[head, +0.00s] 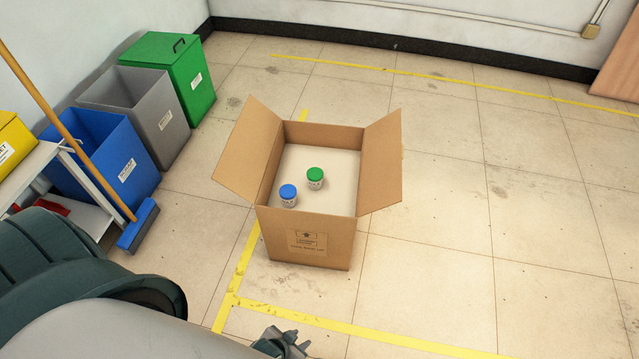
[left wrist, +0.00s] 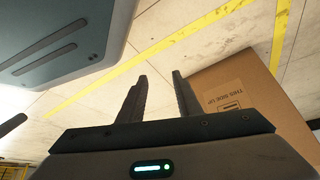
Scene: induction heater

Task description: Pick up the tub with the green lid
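The tub with the green lid (head: 315,178) stands upright inside an open cardboard box (head: 308,237) on the floor. A similar tub with a blue lid (head: 288,195) stands in the same box, nearer and to the left. My left gripper (head: 285,341) is at the bottom edge of the head view, nearer than the box and apart from it. In the left wrist view its two fingers (left wrist: 160,76) are spread with nothing between them, and the box (left wrist: 227,82) shows beyond them. The tubs are not visible there. My right gripper is not in view.
The box flaps stand open at left and right. Blue (head: 100,150), grey (head: 140,105) and green (head: 170,75) bins line the left wall, with a broom (head: 137,227) in front. Yellow tape (head: 350,328) marks the floor. Floor right of the box is clear.

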